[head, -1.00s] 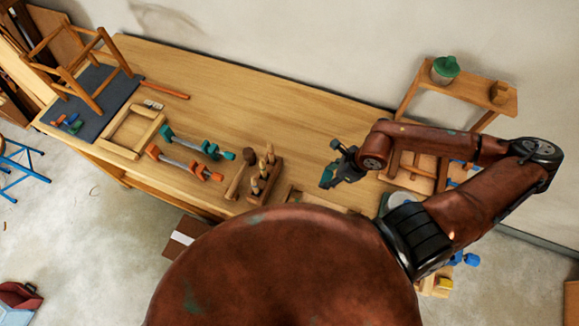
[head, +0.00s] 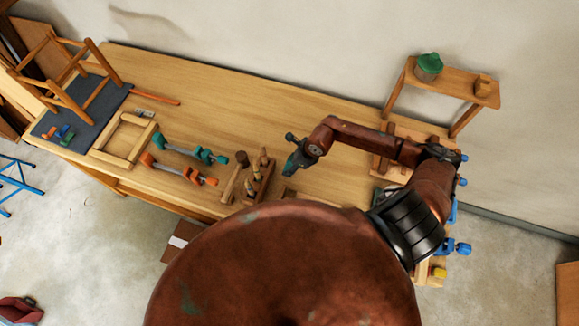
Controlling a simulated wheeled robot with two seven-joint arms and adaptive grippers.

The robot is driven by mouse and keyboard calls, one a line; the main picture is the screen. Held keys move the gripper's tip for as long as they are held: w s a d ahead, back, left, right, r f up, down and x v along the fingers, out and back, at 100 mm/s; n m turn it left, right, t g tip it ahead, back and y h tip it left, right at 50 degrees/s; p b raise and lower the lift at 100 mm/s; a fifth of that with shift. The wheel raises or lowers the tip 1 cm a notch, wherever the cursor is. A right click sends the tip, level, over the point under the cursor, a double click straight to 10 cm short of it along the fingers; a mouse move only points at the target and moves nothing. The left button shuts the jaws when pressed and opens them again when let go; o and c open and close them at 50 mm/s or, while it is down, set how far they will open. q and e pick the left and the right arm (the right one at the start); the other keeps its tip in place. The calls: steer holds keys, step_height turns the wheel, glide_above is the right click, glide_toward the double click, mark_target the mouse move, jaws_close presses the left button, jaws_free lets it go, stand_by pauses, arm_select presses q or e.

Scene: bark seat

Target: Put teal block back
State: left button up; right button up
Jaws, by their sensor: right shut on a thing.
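My right gripper (head: 294,155) is over the middle of the wooden workbench (head: 250,105), to the right of the tool rack. It is shut on a small teal block (head: 290,166), which shows at its fingertips and is partly covered by them. The block seems to be above the bench top, but its exact height is hard to tell. My left gripper is out of the picture.
A tool rack (head: 262,185) with wooden-handled tools stands near the front edge. Left of it lie a teal clamp (head: 188,150), an orange clamp (head: 178,168) and a wooden frame (head: 123,139). A chair (head: 68,78) stands on a dark mat (head: 97,112). A small shelf (head: 455,82) stands right.

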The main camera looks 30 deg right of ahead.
steer(key=shift+w+a+f, duration=0.1)
steer(key=shift+w+f, duration=0.15)
step_height(320, 180, down, 2)
steer(key=shift+f+p, duration=0.1)
steer(key=shift+p, duration=0.55)
steer(key=shift+w+f, duration=0.1)
steer(key=shift+f, duration=0.45)
steer(key=o, duration=1)
steer(key=shift+f, duration=0.1)
